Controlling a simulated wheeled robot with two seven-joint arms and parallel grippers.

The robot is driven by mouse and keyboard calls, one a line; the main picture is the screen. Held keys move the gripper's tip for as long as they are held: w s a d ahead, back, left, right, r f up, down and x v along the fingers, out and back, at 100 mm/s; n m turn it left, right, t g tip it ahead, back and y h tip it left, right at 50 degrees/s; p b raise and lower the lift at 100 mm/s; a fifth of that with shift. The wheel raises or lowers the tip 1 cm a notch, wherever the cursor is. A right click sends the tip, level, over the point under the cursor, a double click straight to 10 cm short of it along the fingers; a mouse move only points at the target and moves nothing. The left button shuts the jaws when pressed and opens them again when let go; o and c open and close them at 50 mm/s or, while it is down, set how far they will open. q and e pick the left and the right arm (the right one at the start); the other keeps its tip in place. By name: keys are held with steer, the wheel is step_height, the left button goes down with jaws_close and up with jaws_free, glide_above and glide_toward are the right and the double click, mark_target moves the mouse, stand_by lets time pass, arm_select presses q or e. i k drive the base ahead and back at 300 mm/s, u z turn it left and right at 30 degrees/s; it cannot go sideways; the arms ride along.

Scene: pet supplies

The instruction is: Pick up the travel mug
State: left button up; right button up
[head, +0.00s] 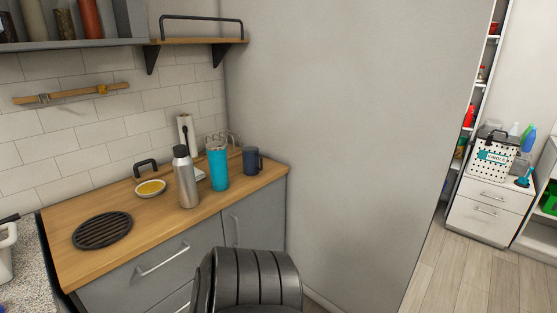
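A tall teal tumbler (219,170), which looks like the travel mug, stands upright on the wooden counter (115,263), right of the middle. A silver bottle with a dark cap (186,182) stands upright just left of it and nearer the front edge. A dark blue mug (250,161) stands to its right near the counter's right end. Neither of my grippers is in the head view, so I cannot see whether they are open or shut.
A small bowl with yellow contents (150,188) and a black round trivet (103,231) lie left of the bottle. A paper towel roll (187,135) stands behind. A wall shelf (201,41) hangs above. A grey wall (350,120) is right of the counter; floor (455,275) is open beyond.

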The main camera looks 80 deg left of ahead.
mark_target(251, 155)
steer(key=u, duration=0.25)
steer(key=i, duration=0.85)
steer(key=u, duration=1.35)
steer(key=i, duration=0.75)
steer(key=u, duration=0.75)
